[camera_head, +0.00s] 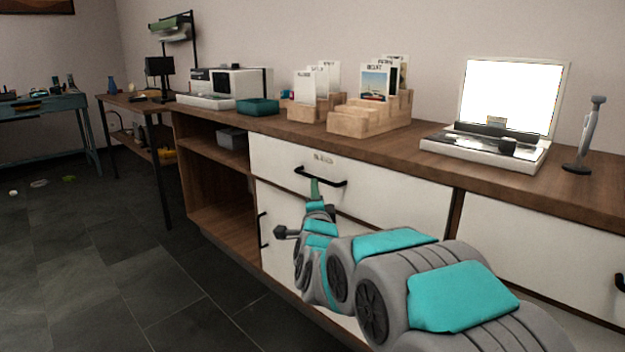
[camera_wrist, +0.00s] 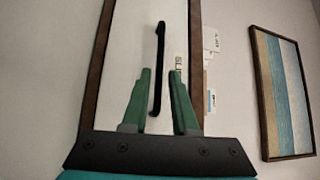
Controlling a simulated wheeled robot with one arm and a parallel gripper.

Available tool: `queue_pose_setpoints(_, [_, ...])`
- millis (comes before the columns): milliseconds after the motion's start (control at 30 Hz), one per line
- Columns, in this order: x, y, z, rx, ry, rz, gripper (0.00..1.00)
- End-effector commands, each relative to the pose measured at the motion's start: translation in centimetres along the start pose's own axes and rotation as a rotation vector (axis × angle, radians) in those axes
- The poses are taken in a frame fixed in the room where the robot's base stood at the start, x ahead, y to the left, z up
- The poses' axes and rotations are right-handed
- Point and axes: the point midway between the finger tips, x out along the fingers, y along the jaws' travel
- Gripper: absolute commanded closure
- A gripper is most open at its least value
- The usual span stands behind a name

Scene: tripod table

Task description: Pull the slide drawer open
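The slide drawer (camera_head: 285,160) is a white front under the wooden counter, flush with the cabinet. A small label (camera_head: 323,158) sits above its black bar handle (camera_head: 335,183). My gripper (camera_head: 315,184) is at the left part of the handle in the head view. In the wrist view, my gripper's green fingers (camera_wrist: 160,80) are apart, one on each side of the black handle (camera_wrist: 158,50). Gaps show between the handle and both fingers, so it is not clamped. The label is partly hidden behind the right finger.
The counter (camera_head: 400,155) bears wooden card racks (camera_head: 370,122), a laptop (camera_head: 490,135) and a grey stand (camera_head: 585,135). Open shelves (camera_head: 215,190) lie left of the drawer. A white door with a black handle (camera_head: 263,230) is below it. The floor (camera_head: 120,270) at left is mostly free.

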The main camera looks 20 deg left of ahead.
Motion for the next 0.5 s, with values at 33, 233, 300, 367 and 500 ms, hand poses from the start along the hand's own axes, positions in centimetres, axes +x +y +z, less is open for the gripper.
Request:
queue_pose_setpoints(33, [0.4, 0.0, -0.1, -0.001, 0.001, 0.000, 0.73])
queue_pose_setpoints(233, [2.5, 0.1, 0.0, -0.002, 0.000, 0.001, 0.73])
queue_pose_setpoints(300, [3.4, 0.2, -0.1, -0.002, 0.001, 0.002, 0.73])
queue_pose_setpoints(367, [4.2, 0.1, -0.1, -0.001, 0.002, 0.000, 0.73])
queue_pose_setpoints(500, [5.9, 0.1, -0.1, -0.002, 0.000, 0.003, 0.73])
